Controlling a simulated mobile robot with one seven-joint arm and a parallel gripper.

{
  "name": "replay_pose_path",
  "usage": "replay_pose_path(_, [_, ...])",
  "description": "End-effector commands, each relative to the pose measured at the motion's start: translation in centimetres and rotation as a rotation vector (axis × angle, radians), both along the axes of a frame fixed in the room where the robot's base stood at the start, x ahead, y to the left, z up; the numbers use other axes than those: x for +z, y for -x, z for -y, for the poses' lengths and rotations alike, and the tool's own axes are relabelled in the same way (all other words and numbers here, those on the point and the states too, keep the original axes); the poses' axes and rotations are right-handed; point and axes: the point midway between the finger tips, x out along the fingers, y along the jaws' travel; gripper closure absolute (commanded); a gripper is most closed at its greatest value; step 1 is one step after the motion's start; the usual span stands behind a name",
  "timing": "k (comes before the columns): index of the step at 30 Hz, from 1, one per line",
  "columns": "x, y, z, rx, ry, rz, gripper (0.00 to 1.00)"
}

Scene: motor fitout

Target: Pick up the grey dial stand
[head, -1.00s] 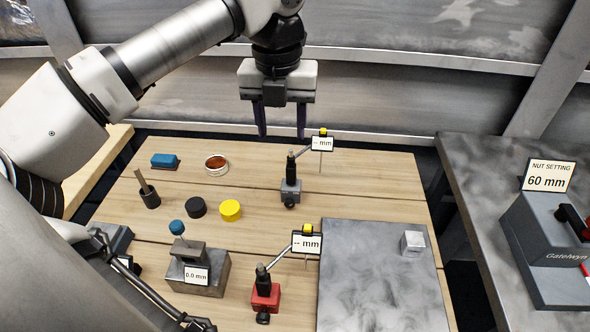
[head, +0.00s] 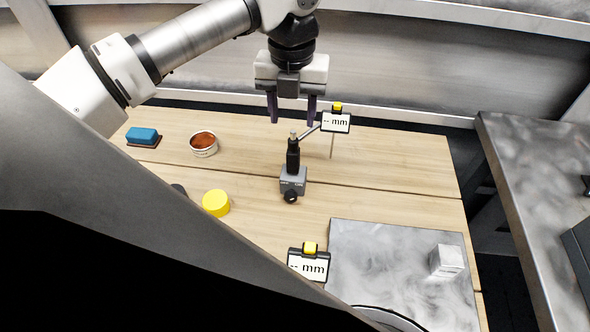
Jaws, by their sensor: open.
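The grey dial stand (head: 293,181) stands upright on the wooden table, near the middle of the head view. It has a grey block base with a black knob, a black post and a slanted arm. The arm carries a display (head: 336,122) reading "-- mm" with a yellow top, and a thin probe hangs below it. My gripper (head: 292,122) is open and empty, fingers pointing down. In the picture its fingertips are just above the post, with the right finger close to the display. I cannot tell whether they touch anything or how far apart they are in depth.
A grey plate (head: 375,270) with a small metal block (head: 446,261) lies in front. A second display (head: 309,265) shows beside it. A yellow cap (head: 216,203), a tin (head: 204,144) and a blue block (head: 142,137) are to the left. My own body hides the front left.

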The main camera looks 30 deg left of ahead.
Motion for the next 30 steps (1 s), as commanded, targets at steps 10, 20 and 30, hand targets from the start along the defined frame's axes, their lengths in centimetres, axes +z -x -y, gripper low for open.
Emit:
replay_pose_path(10, [-3.9, 0.0, 0.1, -0.001, 0.001, 0.0, 0.51])
replay_pose_path(20, [-8.2, 0.1, 0.2, -0.001, 0.002, 0.0, 0.51])
replay_pose_path(30, [-9.0, 0.0, 0.2, -0.001, 0.0, 0.001, 0.55])
